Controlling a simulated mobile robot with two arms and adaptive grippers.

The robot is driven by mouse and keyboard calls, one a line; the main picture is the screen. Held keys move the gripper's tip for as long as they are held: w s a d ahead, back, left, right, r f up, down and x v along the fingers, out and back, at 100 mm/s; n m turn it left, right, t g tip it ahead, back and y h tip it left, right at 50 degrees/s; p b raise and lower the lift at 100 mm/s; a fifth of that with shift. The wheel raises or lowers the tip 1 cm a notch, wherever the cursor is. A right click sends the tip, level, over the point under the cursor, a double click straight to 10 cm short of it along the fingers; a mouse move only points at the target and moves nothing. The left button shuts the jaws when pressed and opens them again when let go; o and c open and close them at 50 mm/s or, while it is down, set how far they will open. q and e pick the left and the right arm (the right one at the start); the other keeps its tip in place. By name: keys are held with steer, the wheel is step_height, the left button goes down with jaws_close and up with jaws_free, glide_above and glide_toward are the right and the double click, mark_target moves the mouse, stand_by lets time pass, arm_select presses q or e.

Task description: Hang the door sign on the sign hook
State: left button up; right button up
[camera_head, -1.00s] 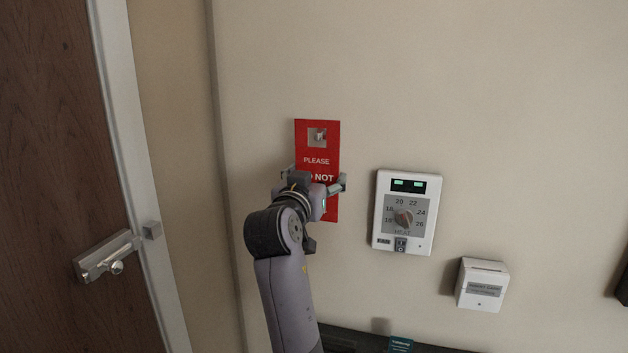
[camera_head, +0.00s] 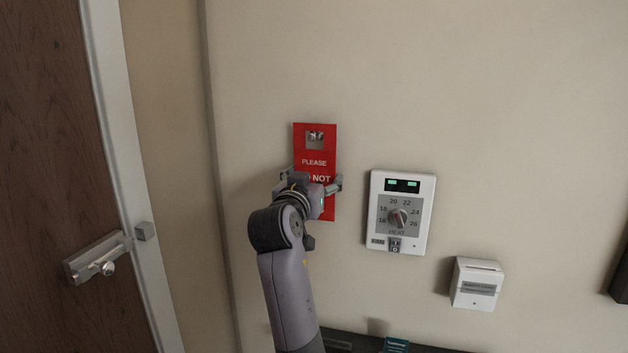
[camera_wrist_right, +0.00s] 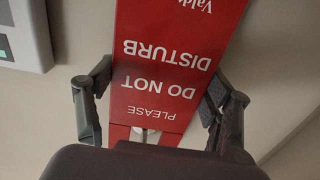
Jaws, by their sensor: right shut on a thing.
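The red door sign (camera_head: 328,156) is upright, close to the wall, with a square hole near its top. The small metal sign hook (camera_head: 315,135) shows within that hole, near its upper edge. I cannot tell whether it touches the sign. My right gripper (camera_head: 312,183) is shut on the sign's side edges, around its middle, and hides part of the lettering. In the right wrist view the sign (camera_wrist_right: 170,65) appears upside down between the two fingers of the right gripper (camera_wrist_right: 155,105). My left gripper is not in view.
A white thermostat (camera_head: 424,216) is on the wall right of the sign, with a small white card holder (camera_head: 476,285) lower right. A wooden door (camera_head: 45,150) with a metal handle (camera_head: 95,258) is at left. The wall above the sign is clear.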

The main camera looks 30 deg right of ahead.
stand_by(0.3)
steer(key=o, duration=1.2)
